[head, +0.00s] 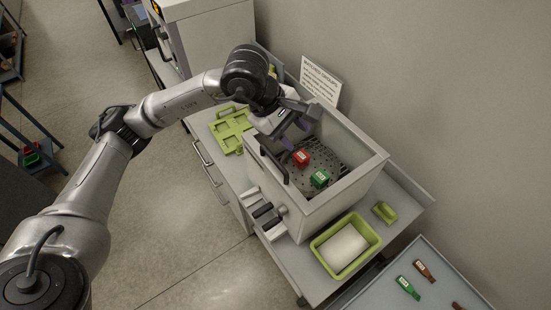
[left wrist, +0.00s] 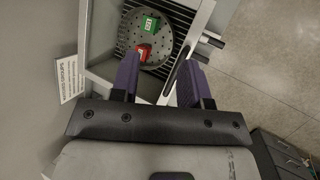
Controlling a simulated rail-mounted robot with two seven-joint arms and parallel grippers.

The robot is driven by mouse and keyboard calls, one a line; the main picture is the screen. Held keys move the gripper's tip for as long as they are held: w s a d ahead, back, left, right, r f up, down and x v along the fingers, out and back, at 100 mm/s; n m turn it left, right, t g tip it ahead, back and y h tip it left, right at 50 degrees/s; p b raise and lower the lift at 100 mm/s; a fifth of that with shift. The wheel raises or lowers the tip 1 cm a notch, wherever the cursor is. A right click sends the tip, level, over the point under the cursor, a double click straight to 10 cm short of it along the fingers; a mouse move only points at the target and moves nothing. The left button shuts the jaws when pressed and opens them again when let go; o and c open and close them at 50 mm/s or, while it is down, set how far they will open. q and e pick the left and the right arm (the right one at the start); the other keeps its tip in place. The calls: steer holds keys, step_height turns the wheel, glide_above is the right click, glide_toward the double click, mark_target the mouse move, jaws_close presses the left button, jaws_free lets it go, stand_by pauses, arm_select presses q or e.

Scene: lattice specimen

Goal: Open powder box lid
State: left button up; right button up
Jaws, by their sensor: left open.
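The powder box (head: 325,213) is a grey box on the bench. Its inside shows from above, with a perforated round plate (head: 345,178) holding a red block (head: 301,158) and a green block (head: 320,179). I cannot tell whether a clear lid covers it. A dark bar handle (head: 274,166) runs along its left side. My left gripper (head: 291,131) is open above the box's far left corner. In the left wrist view the handle (left wrist: 174,78) shows between the purple fingers (left wrist: 158,64), closer to the right one, apparently not gripped. My right gripper is not in view.
A green tray (head: 318,242) with a white block and a small green piece (head: 384,212) lie near the box. A green fixture (head: 232,128) lies behind it. A sign (head: 321,82) stands at the wall. A grey tray (head: 391,285) holds small bottle-shaped pieces. Open floor lies left.

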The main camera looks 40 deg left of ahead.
mark_target(276, 161)
arm_select(q)
steer(key=s+a+f+m+g+y, duration=0.1)
steer(key=s+a+f+g+y, duration=0.1)
steer(key=a+f+y, duration=0.3)
steer(key=shift+h, duration=0.3)
steer(key=w+f, duration=0.1)
steer(key=f, duration=0.2)
steer(key=f+p, duration=0.1)
steer(key=f, duration=0.3)
steer(key=w+f+p, duration=0.1)
steer(key=f, duration=0.2)
steer(key=shift+w+a+f, duration=0.15)
steer(key=shift+w+f, duration=0.2)
steer(key=shift+f, duration=0.05)
steer(key=shift+c, duration=0.4)
jaws_close()
